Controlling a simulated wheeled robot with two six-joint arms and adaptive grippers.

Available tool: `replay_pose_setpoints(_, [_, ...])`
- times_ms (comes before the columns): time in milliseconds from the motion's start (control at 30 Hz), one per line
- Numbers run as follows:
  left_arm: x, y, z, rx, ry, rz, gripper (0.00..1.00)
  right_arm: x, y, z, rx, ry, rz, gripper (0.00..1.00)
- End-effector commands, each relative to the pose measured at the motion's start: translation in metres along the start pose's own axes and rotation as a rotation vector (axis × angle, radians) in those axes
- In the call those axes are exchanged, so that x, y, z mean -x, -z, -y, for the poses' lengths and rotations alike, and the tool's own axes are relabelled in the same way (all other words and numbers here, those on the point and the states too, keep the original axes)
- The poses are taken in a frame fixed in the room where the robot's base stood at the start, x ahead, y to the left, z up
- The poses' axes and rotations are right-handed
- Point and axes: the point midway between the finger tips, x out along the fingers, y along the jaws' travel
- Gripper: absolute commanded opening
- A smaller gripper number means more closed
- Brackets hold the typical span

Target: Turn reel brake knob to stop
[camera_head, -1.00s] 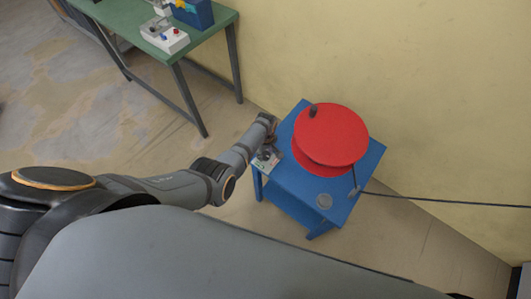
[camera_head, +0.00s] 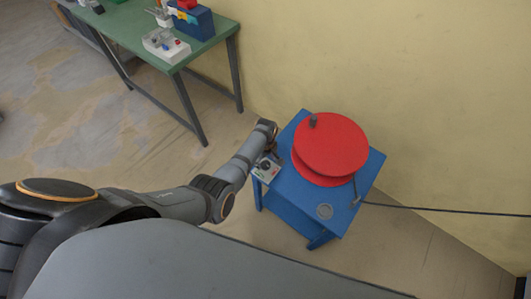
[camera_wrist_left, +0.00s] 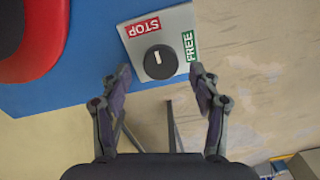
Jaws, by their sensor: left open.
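The reel brake knob (camera_wrist_left: 160,62) is a round black knob with a short white mark, on a light grey plate in the left wrist view. A red STOP label (camera_wrist_left: 141,26) is at the plate's upper left and a green FREE label (camera_wrist_left: 190,46) at its right. The white mark points roughly up the picture, between the labels. My left gripper (camera_wrist_left: 158,74) is open, its fingertips to either side of the knob's lower part with gaps. In the head view the brake box (camera_head: 266,169) sits on the blue stand's left corner, partly behind my left gripper (camera_head: 271,152). My right gripper is out of view.
A red cable reel (camera_head: 331,144) stands on the blue stand (camera_head: 291,194), close beside the brake box. A dark cable (camera_head: 440,209) runs off right. A green table (camera_head: 120,28) with other boxes is at upper left. The wall is behind the stand.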

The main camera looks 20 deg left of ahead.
Motion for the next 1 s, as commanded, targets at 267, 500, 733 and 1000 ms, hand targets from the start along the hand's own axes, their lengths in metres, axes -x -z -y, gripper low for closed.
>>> replay_pose_setpoints(267, [0.062, 0.0, 0.0, 0.002, -0.003, 0.0, 0.63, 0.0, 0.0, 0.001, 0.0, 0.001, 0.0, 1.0])
replay_pose_setpoints(500, [0.096, 0.0, 0.001, 0.001, 0.0, 0.0, 0.63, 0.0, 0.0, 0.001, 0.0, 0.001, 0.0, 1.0])
replay_pose_setpoints(733, [0.1, 0.0, 0.001, 0.001, 0.001, 0.001, 0.63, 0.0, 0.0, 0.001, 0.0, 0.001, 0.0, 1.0])
replay_pose_setpoints(1000, [0.1, 0.0, 0.001, 0.002, 0.001, 0.0, 0.63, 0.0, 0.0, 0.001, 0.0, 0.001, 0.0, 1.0])
